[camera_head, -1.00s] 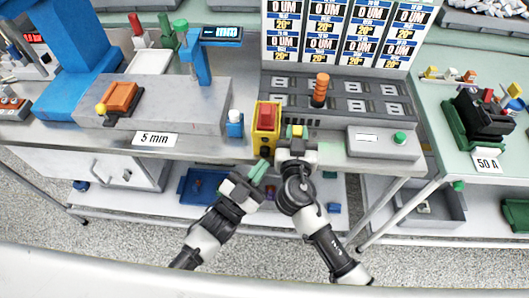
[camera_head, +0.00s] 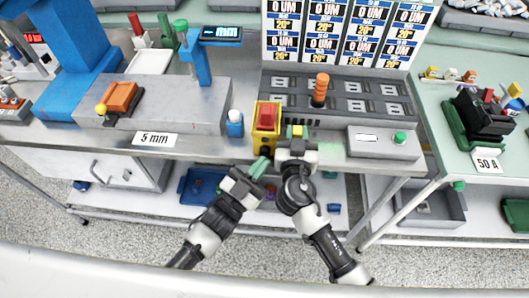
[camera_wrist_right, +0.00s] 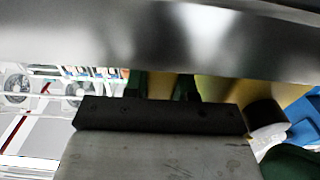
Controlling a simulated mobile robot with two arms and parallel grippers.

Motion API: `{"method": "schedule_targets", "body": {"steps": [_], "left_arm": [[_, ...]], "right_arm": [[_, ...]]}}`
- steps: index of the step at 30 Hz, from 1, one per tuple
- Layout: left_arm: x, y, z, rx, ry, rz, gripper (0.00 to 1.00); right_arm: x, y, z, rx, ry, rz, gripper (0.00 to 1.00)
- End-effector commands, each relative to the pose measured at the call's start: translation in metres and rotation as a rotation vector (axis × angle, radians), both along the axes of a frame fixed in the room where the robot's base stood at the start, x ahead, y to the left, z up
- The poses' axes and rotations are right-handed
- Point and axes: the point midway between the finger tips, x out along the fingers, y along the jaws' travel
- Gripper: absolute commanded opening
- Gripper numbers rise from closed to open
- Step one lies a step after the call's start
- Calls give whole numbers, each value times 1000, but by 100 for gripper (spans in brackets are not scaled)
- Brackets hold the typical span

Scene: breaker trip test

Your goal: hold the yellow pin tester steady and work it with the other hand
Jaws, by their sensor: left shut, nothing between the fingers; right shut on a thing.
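The yellow pin tester (camera_head: 265,139), with a red switch on its upper face, stands upright at the front edge of the grey bench in the head view. My right gripper (camera_head: 297,132) is just right of it, shut on a yellow part that appears to belong to the tester. In the right wrist view, yellow surfaces (camera_wrist_right: 215,88) show between and beside the green fingers; a metal edge hides much of the rest. My left gripper (camera_head: 259,167), with green fingertips, is shut and empty just below the tester's lower front. I cannot tell whether it touches.
A grey box with a green button (camera_head: 384,142) sits right of my right gripper. A small blue-and-white bottle (camera_head: 235,123) stands left of the tester. Behind is a dark socket panel with an orange handle (camera_head: 320,90). A lower shelf holds a blue tray (camera_head: 197,186).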

Motion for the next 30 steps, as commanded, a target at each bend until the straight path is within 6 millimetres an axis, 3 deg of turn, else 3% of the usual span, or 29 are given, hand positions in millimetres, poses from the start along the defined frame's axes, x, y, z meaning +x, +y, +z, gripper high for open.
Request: {"method": "schedule_targets", "body": {"steps": [30], "left_arm": [[9,0,0,0,0,0,0]], "right_arm": [[0,0,0,0,0,0,0]]}}
